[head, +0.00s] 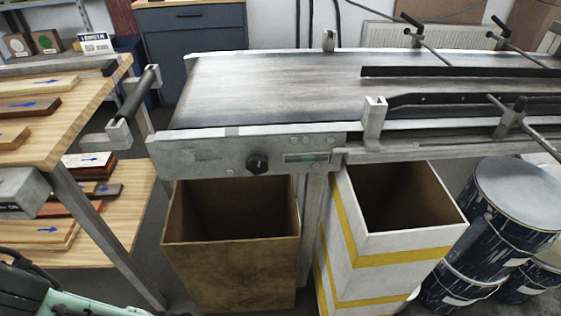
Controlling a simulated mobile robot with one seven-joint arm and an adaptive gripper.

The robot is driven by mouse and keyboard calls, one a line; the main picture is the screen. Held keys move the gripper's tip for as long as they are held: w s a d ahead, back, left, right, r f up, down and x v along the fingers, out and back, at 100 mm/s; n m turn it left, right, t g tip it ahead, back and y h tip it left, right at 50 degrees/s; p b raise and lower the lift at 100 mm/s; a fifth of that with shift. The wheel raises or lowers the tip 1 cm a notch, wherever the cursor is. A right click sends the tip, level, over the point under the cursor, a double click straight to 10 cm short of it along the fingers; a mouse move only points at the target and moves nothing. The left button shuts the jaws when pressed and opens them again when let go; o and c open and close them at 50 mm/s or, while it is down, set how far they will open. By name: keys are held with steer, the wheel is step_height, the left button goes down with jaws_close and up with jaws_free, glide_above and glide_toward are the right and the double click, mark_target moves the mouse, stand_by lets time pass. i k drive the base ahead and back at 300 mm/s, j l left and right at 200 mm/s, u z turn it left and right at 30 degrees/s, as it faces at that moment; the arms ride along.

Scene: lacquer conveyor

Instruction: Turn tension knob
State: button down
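The tension knob (257,163) is a small black knob on the grey front side plate (200,157) of the conveyor, below the belt's left end. A small slot with a green mark (306,158) sits just right of it. The grey conveyor belt (270,85) runs off to the right. A dark and pale green part of my arm shows at the bottom left corner, well away from the knob. My gripper's fingertips cannot be made out there.
Below the conveyor stand an open brown bin (230,275) and a white bin with yellow bands (400,245). Dark blue drums (480,235) stand at right. A wooden shelf rack (75,125) with coloured boards stands at left. A roller (138,95) lies between rack and belt.

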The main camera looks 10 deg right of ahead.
mark_target(257, 164)
steer(key=k+z, duration=0.55)
steer(key=z, duration=0.15)
